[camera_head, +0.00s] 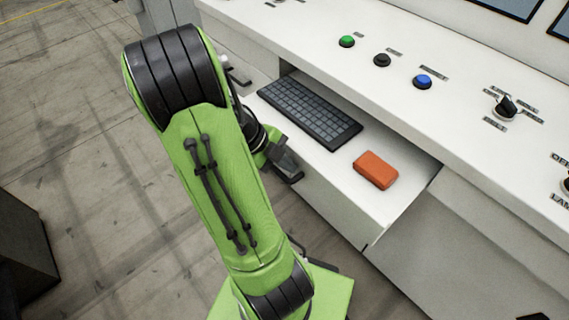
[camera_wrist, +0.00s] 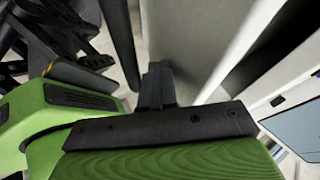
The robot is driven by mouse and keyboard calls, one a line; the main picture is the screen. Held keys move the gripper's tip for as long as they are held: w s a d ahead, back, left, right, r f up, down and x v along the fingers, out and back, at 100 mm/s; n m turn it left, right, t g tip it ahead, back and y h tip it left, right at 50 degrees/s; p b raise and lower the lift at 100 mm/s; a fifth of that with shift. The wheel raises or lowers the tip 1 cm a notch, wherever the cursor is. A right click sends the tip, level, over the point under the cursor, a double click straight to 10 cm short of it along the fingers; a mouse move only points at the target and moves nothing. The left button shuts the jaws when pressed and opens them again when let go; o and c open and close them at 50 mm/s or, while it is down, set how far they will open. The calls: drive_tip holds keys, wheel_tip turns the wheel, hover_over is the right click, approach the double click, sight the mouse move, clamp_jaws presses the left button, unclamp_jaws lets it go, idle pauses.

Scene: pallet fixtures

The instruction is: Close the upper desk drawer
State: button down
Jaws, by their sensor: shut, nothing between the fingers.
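The upper desk drawer (camera_head: 335,178) is white and stands pulled out from under the desk top. A dark keyboard (camera_head: 310,110) and an orange box (camera_head: 376,170) lie in it. My gripper (camera_head: 287,167) is at the drawer's front edge, on the outer side, partly hidden behind my green arm. It is shut and empty. In the wrist view the dark shut fingers (camera_wrist: 157,86) point at a pale surface close by. I cannot tell whether they touch the drawer.
The white desk top (camera_head: 440,115) above the drawer carries a green button (camera_head: 347,41), a black button (camera_head: 381,60), a blue button (camera_head: 422,82) and a rotary switch (camera_head: 504,107). A dark box (camera_head: 22,255) stands at the lower left.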

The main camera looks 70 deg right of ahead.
drive_tip(key=b, duration=0.4)
approach(349, 136)
drive_tip(key=x, duration=0.4)
drive_tip(key=shift+s+f, duration=0.2)
drive_tip(key=shift+f, duration=0.05)
